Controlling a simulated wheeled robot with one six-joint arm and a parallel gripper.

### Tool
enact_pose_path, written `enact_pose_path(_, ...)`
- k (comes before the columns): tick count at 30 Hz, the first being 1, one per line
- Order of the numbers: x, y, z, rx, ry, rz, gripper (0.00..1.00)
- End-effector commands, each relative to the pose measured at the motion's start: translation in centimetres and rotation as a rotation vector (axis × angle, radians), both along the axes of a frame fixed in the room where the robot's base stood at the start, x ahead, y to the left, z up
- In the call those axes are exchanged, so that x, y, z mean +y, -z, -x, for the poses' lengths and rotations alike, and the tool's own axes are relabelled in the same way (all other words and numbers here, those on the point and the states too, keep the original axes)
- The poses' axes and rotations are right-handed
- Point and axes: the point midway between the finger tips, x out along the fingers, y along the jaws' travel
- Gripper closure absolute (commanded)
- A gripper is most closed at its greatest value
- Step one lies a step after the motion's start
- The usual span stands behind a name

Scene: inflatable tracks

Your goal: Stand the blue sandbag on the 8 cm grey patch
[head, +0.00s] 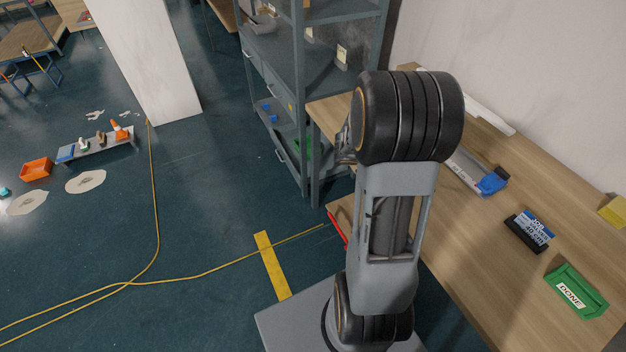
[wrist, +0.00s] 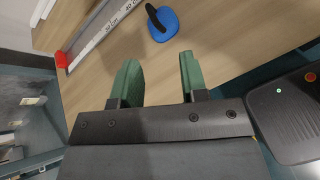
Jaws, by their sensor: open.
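The blue sandbag (wrist: 164,26), a rounded pad with a black handle loop, lies on the wooden bench top in the wrist view. In the head view the blue sandbag (head: 492,182) is near the end of a grey strip on the bench. In the wrist view this marked strip (wrist: 96,30) reads 20 cm and 40 cm and has a red end piece. I cannot make out the 8 cm grey patch. My gripper (wrist: 159,78), with two green fingers, is open and empty, with the sandbag ahead of its fingertips. My arm hides the gripper in the head view.
On the bench (head: 480,235) stand a job card in a black holder (head: 530,231), a green DONE tray (head: 576,291) and a yellow block (head: 613,211). A yellow cable (head: 155,240) crosses the floor.

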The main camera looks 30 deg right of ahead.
Motion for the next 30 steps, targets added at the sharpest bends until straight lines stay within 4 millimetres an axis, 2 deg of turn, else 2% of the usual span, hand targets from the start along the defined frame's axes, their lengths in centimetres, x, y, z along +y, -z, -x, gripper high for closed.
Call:
enact_pose_path(1,2.5,-1.9,0.2,-0.13,0.069,-0.046,0.6)
enact_pose_path(6,11.3,-5.0,1.6,-0.527,0.327,-0.306,0.6)
enact_pose_path(12,21.0,-7.4,2.9,-0.84,0.561,-0.679,0.6)
enact_pose_path(15,24.6,-8.5,3.4,-0.921,0.647,-0.839,0.6)
enact_pose_path(18,27.1,-9.3,3.9,-0.964,0.708,-0.959,0.6)
enact_pose_path(21,28.6,-9.9,4.2,-0.986,0.747,-1.033,0.56)
enact_pose_path(30,29.3,-10.2,4.4,-0.994,0.77,-1.074,0.56)
